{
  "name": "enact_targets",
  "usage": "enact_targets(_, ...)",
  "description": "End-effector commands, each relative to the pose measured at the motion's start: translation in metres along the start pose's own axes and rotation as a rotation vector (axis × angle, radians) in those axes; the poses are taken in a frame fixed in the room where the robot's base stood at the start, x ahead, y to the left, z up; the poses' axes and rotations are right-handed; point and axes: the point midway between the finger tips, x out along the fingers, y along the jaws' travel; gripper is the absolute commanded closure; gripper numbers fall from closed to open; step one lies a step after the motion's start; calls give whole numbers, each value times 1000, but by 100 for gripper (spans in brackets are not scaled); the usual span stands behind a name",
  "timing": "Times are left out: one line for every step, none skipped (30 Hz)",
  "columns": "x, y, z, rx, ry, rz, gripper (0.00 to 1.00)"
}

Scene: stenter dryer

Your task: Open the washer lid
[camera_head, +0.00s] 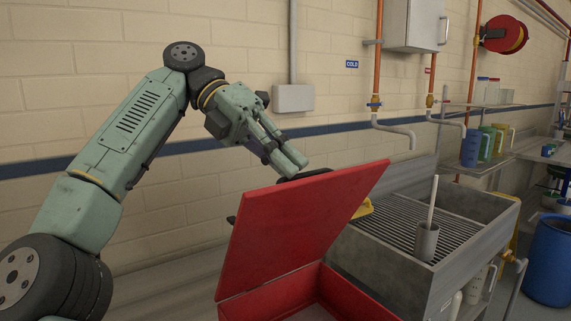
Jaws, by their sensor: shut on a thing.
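The red washer lid (290,230) stands raised and tilted on the red washer body (345,297) at the bottom center. Its flat inner face is toward me, and part of the opening shows below it. My gripper (288,165) is just behind the lid's top edge. It is shut on a dark piece (306,175) at that edge, which looks like the lid's handle. The lid hides most of this piece and the exact contact.
A grey metal sink (462,238) with a ribbed top stands close on the right, holding a grey cup (427,242) with a stick. Orange pipes with taps (392,130) run above it. A blue barrel (552,260) stands far right. The brick wall is close behind my arm.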

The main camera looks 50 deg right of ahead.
Motion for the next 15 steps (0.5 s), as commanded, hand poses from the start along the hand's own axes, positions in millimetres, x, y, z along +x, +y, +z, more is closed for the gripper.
enact_targets(0, 2, 0, -1, 0, 2, 100)
enact_targets(0, 2, 0, -1, -1, 2, 100)
enact_targets(0, 2, 0, -2, -1, 2, 100)
enact_targets(0, 2, 0, -2, -1, 2, 100)
enact_targets(0, 2, 0, -2, -1, 2, 90)
enact_targets(0, 2, 0, -2, -1, 2, 87)
enact_targets(0, 2, 0, -2, -1, 2, 85)
enact_targets(0, 2, 0, -2, -1, 2, 83)
enact_targets(0, 2, 0, -2, -1, 2, 81)
enact_targets(0, 2, 0, -2, -1, 2, 79)
enact_targets(0, 2, 0, -1, -1, 2, 77)
enact_targets(0, 1, 0, -1, -1, 2, 74)
enact_targets(0, 1, 0, -1, -1, 2, 72)
enact_targets(0, 1, 0, -1, -1, 2, 70)
enact_targets(0, 1, 0, -1, -1, 2, 70)
